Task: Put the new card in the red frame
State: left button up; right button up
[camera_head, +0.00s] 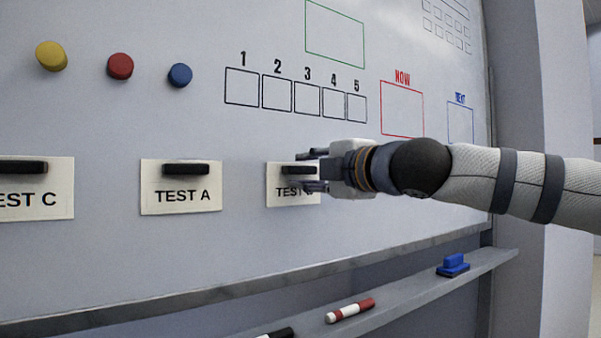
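The red frame (402,110), marked NOW, is an empty outline on the whiteboard, right of centre. Three white cards with black handles are on the board's lower part: TEST C (38,199) at the left edge, TEST A (181,199) in the middle, and a third TEST card (279,187), its last letter hidden by my gripper. My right gripper (308,171) comes in from the right and is open at this third card. Its fingers appear above and below the card's handle (296,170), with a gap visible. My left gripper is not in view.
Yellow (51,56), red (120,66) and blue (180,75) round magnets sit at upper left. Numbered boxes (294,96), a green frame (335,32) and a blue NEXT frame (460,122) are empty. The ledge below holds a marker (350,310) and a blue eraser (453,266).

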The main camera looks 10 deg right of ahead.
jog(key=shift+r, duration=0.1)
grip_shut()
jog(key=shift+s, duration=0.15)
jog(key=v, duration=0.6)
jog(key=shift+s+d, duration=0.15)
jog(key=shift+s, duration=0.25)
dwell(0.9)
